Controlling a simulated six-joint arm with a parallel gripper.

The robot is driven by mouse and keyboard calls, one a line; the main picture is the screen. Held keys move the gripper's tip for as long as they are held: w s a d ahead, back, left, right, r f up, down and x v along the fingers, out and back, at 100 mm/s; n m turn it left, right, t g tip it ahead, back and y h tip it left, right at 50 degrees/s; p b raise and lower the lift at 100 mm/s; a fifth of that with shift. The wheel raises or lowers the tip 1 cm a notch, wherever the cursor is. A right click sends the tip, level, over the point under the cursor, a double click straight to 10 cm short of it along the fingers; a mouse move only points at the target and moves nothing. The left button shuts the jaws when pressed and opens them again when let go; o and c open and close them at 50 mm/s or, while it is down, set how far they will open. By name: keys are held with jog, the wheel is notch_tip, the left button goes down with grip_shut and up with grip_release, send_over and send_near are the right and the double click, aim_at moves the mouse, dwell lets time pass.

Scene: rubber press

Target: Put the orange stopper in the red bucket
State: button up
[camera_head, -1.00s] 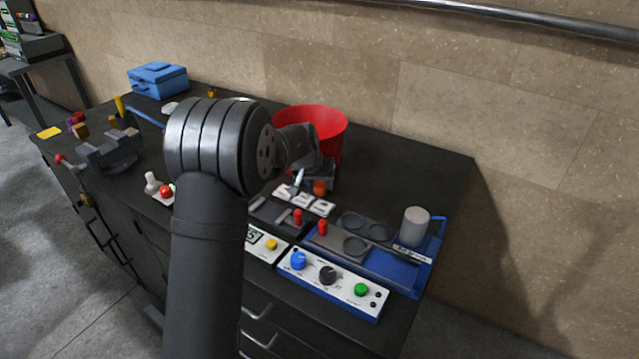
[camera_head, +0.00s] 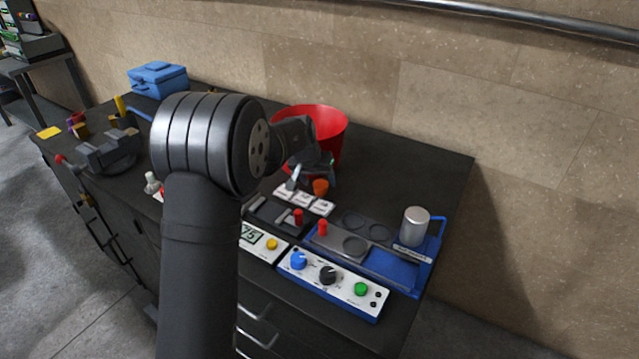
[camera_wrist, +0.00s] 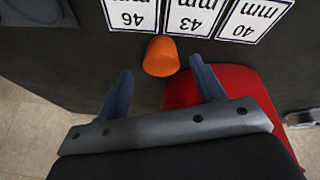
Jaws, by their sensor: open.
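The orange stopper (camera_head: 320,187) stands on the black bench, just behind the white size cards. In the wrist view the stopper (camera_wrist: 161,57) lies just beyond the gap between my fingertips, beside the card marked 43 mm. My gripper (camera_wrist: 160,78) is open and empty, with one finger on each side of that gap. In the head view my gripper (camera_head: 312,178) is partly hidden by my arm, near the stopper. The red bucket (camera_head: 328,124) stands behind my gripper. Part of the bucket (camera_wrist: 228,82) also shows under my right finger in the wrist view.
White cards (camera_head: 304,199) lie in front of the stopper. A blue-based press station (camera_head: 400,262) with a grey cylinder (camera_head: 415,226) and a control box (camera_head: 330,284) stand at the right front. A vise (camera_head: 108,150) and blue toolbox (camera_head: 158,79) are at the left. The bench's back right is clear.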

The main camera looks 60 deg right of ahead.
jog(key=shift+o, duration=0.5)
jog(key=v, duration=0.9)
jog(key=shift+r, duration=0.25)
jog(key=shift+a, duration=0.1)
notch_tip(320, 180, up, 4)
jog(key=m, duration=0.4)
send_over(321, 184)
jog(key=a, duration=0.2)
jog(key=f, duration=1.1)
jog(key=shift+s+d, duration=0.1)
jog(key=shift+s, duration=0.2)
jog(key=shift+w+a+x, duration=0.1)
jog(key=shift+w+x, duration=0.05)
jog(key=shift+x, duration=1.2)
jog(key=shift+w+a+x, duration=0.1)
jog(key=shift+w+x, duration=0.05)
jog(key=shift+x, duration=1.2)
jog(key=shift+f, duration=0.1)
jog(key=c, duration=1.1)
jog(key=shift+c, duration=0.2)
